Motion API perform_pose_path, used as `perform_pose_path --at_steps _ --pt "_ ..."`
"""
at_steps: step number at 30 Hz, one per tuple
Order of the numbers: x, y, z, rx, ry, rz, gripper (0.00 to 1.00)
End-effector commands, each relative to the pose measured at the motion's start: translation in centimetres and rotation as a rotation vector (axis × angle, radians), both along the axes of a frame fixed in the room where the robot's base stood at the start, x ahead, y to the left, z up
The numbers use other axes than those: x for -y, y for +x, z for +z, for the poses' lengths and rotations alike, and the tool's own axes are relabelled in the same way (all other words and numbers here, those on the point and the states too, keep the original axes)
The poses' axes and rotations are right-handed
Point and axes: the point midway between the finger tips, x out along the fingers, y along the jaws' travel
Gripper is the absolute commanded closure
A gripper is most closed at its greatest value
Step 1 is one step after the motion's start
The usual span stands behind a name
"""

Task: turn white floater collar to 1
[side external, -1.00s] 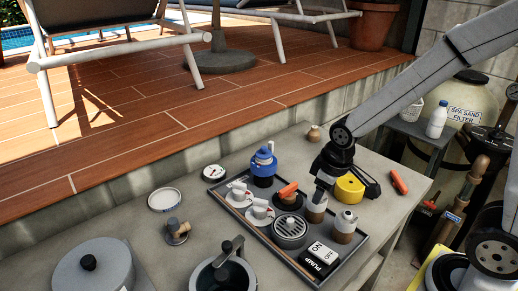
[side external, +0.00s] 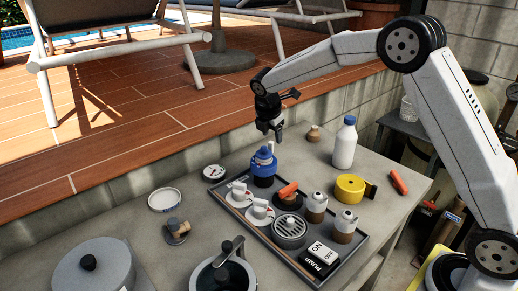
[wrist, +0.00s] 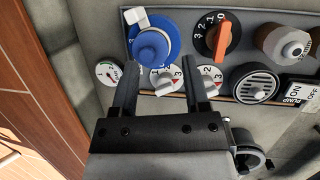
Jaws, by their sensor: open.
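A blue round floater (side external: 263,170) stands at the far side of the dark tray (side external: 222,199). In the wrist view the floater (wrist: 153,45) shows a lighter blue dome, and a white tab (wrist: 136,17) sticks out at its upper left. I cannot read any number at this tab. My gripper (side external: 276,135) is open and empty, above the floater and apart from it in the side view. Some of the collar's marks are hidden or too small to read.
Two white knobs on numbered dials (side external: 240,192) (side external: 260,212) stand close by the floater. An orange knob (side external: 288,189), brown-and-white pieces (side external: 316,205) and a pump switch (side external: 321,255) share the tray. A white bottle (side external: 345,145) and a yellow round piece (side external: 350,187) stand beyond it.

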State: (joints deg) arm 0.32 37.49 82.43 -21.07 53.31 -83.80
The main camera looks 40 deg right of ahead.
Motion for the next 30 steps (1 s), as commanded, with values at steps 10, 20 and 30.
perform_pose_path --at_steps 10,20,30 --pt "1.3 3.3 0.4 -0.091 -0.105 0.226 0.41" --pt "1.5 3.4 0.1 -0.096 -0.110 0.236 0.41" --pt "2.5 3.7 -2.7 -0.098 -0.109 0.235 0.41"
